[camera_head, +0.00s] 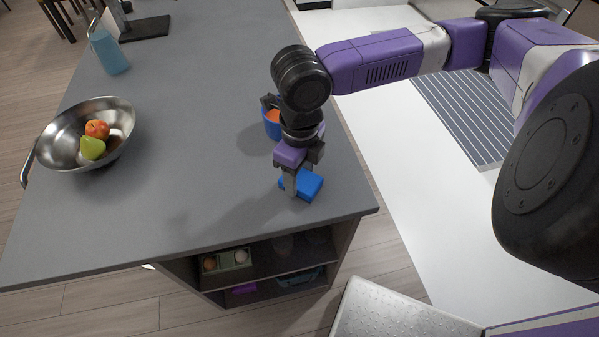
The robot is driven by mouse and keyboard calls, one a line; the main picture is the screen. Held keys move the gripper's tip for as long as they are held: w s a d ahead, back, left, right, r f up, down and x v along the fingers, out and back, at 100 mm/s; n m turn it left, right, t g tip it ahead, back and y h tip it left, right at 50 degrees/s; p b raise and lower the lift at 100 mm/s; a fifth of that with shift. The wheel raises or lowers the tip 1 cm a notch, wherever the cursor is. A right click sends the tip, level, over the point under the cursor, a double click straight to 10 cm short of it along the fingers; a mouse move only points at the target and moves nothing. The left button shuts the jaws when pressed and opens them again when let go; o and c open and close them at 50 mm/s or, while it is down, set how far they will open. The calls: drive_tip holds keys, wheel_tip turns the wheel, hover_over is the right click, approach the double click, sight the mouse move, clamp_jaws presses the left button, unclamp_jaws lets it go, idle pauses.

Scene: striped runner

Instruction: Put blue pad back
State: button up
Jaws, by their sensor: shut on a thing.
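The blue pad (309,184) is a small bright blue block over the grey counter (190,220), near its front right corner. My gripper (292,188) points down and is shut on the pad, at the pad's left side. I cannot tell whether the pad touches the counter or is held just above it. A blue cup (271,127) with something orange in it stands behind my gripper, partly hidden by my wrist.
A metal bowl (60,122) with an apple (97,129) and a pear (92,148) sits at the left. A light blue object (109,52) stands farther back. Open shelves (270,268) under the counter hold small items. The counter's middle is clear.

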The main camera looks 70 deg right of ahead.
drive_tip(key=shift+f, duration=0.15)
drive_tip(key=o, duration=1.2)
